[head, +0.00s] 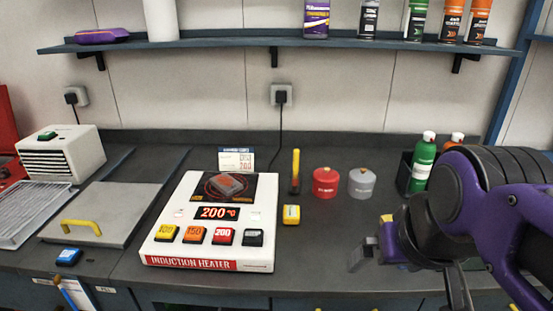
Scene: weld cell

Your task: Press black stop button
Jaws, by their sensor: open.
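A white induction heater (181,245) stands on the dark bench. Its front row holds a yellow button (166,232), an orange button (194,234), a red button (223,236) and a black button (252,237) at the right end. The display (217,213) glows with 200 °C.
A yellow block (291,214), a yellow-and-black upright tool (295,172), a red canister (326,182) and a grey canister (361,183) stand right of the heater. A green bottle (422,163) stands near my arm. Bare bench lies between heater and gripper.

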